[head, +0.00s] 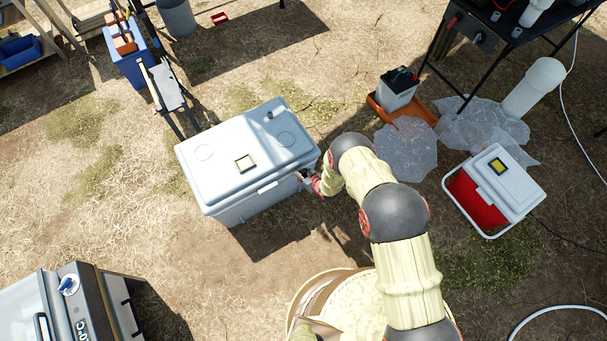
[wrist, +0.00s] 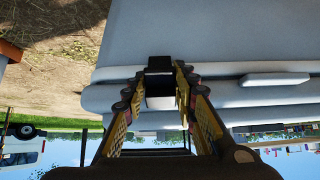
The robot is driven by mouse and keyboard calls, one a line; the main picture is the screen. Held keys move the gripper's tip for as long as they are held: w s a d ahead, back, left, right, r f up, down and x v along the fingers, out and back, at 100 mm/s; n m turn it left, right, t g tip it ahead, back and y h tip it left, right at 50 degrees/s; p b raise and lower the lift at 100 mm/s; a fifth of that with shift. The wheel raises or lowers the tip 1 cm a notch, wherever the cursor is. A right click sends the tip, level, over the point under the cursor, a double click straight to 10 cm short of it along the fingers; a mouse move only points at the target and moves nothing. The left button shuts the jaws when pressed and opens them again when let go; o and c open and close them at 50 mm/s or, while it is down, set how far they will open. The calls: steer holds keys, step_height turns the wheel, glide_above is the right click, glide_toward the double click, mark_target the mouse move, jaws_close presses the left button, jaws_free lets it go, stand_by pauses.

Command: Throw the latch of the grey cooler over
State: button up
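The grey cooler (head: 235,150) stands on the ground left of my arm in the head view, with its lid down. In the wrist view its grey wall and lid rim (wrist: 230,92) fill the upper right, upside down. A dark latch (wrist: 159,64) shows there between my fingertips, with a pale grey block below it in the picture. My gripper (wrist: 162,78) is open, one finger on each side of the latch, with narrow gaps; I cannot tell if either touches. In the head view my gripper (head: 309,181) is at the cooler's right end, mostly hidden by my arm.
A red and white cooler (head: 478,199) stands at the right, near plastic sheets (head: 407,146) and an orange tray (head: 419,108). A grey device with a display (head: 80,305) is at lower left. A black folding table (head: 490,35) is at upper right. Dry ground left of the cooler is mostly clear.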

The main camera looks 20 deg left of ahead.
steer(key=o, duration=0.4)
steer(key=v, duration=1.2)
steer(key=shift+c, duration=0.3)
